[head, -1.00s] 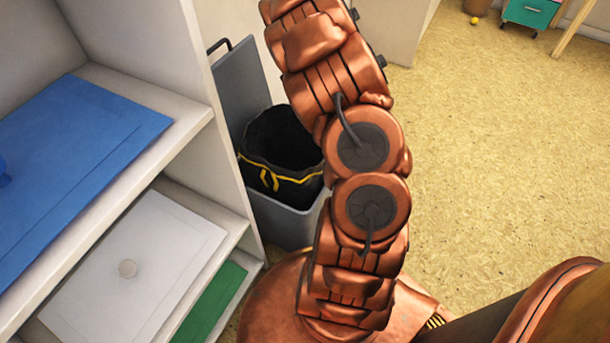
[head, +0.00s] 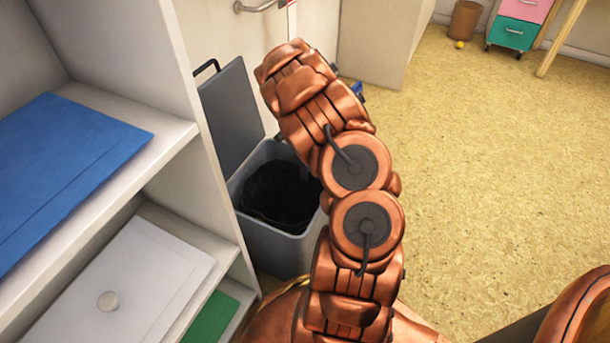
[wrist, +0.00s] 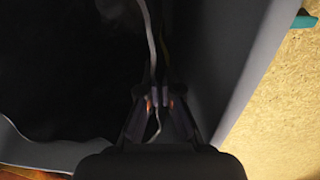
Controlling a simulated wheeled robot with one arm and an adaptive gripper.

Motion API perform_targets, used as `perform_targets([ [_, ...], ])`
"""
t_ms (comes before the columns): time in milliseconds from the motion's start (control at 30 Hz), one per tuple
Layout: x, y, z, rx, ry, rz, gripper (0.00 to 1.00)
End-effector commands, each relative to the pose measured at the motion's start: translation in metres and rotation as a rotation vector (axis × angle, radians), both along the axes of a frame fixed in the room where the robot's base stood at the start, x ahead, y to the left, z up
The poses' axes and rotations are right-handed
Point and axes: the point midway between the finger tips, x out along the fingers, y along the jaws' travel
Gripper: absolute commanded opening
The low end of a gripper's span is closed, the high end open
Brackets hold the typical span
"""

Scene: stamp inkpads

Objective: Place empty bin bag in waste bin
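The waste bin (head: 270,240) is grey, with its lid (head: 232,110) standing open behind it, and stands beside the white shelf unit. The black bin bag (head: 275,192) sits down inside the bin, below its rim. In the wrist view the dark bag (wrist: 60,70) fills the left, and the bin's grey wall (wrist: 245,75) is on the right. My gripper (wrist: 160,103) is inside the bin opening near this wall, its fingers close together on a thin edge of the bag. My arm hides the gripper and the bin's right side in the head view.
The white shelf unit (head: 165,125) with blue, white and green inkpads stands close on the left. A wall is behind the bin. Open floor (head: 490,180) lies to the right, with a small brown basket (head: 466,20) and a drawer cart (head: 515,32) far back.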

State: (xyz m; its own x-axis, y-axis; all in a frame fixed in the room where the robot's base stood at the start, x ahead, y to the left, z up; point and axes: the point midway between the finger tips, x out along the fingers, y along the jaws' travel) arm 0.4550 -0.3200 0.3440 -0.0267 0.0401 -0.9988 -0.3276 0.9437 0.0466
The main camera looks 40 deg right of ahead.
Motion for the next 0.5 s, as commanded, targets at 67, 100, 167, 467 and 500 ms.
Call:
perform_targets([
  [67, -0.0001, 0.0002, -0.0056, 0.000, 0.001, 0.001, 0.00],
  [100, 0.0000, 0.0002, -0.0053, 0.000, 0.001, 0.001, 0.00],
  [167, 0.0001, 0.0002, -0.0045, 0.000, 0.000, 0.001, 0.00],
  [467, -0.0003, 0.0010, -0.0088, 0.004, 0.001, 0.000, 0.00],
  [500, -0.0003, 0.0010, -0.0097, 0.004, 0.001, 0.000, 0.00],
])
